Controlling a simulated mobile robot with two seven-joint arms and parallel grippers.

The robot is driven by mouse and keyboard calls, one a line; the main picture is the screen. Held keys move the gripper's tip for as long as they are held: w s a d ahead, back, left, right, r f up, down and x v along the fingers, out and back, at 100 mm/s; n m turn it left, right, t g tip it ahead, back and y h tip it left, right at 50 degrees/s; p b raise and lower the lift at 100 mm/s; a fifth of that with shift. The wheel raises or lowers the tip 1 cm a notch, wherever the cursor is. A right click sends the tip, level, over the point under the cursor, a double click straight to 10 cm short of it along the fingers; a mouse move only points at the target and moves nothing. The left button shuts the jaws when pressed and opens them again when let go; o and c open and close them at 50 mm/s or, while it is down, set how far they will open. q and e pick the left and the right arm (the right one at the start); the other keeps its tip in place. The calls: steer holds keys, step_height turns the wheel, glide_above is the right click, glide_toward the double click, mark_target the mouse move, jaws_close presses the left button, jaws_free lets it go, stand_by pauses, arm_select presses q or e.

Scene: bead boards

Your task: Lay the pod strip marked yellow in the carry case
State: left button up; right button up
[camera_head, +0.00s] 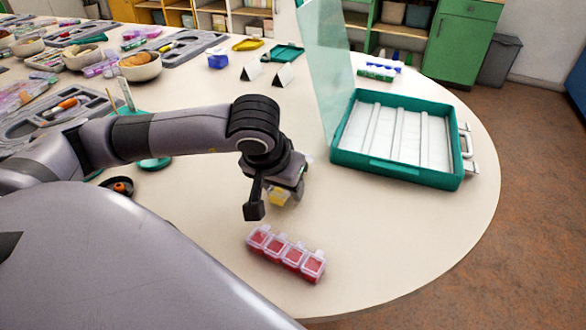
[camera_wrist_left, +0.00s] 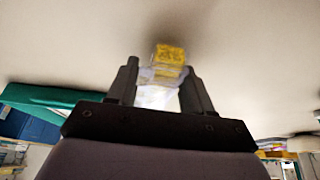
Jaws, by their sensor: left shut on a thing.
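My left gripper (camera_head: 276,196) is shut on the yellow pod strip (camera_head: 279,198), above the table and left of the carry case. The arm and gripper hide most of the strip in the head view. In the left wrist view the yellow end of the strip (camera_wrist_left: 170,54) sticks out past the fingers, with clear plastic between them. The teal carry case (camera_head: 396,176) lies open at the right, its clear lid (camera_head: 328,65) standing up on the left side. White ridges divide its floor, and I see no strip in it. My right gripper is not in view.
A red pod strip (camera_head: 287,254) lies on the table (camera_head: 385,240) in front of my left gripper. Green and blue strips (camera_head: 377,71) lie behind the case. Small white cards (camera_head: 284,75) stand farther back. Trays and bowls fill the left side. Table between gripper and case is clear.

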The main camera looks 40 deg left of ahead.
arm_select(q)
steer(key=shift+s+d, duration=0.2)
steer(key=shift+s, duration=0.65)
step_height(320, 180, up, 14)
steer(key=p, duration=0.3)
steer(key=w+d+f+m+h, duration=0.1)
steer(key=w+d+f+m, duration=0.25)
steer(key=d, duration=0.35)
steer(key=shift+n, duration=0.35)
step_height(320, 180, up, 5)
steer(key=p, duration=1.3)
steer(key=shift+d+r, duration=0.15)
steer(key=shift+r, duration=0.05)
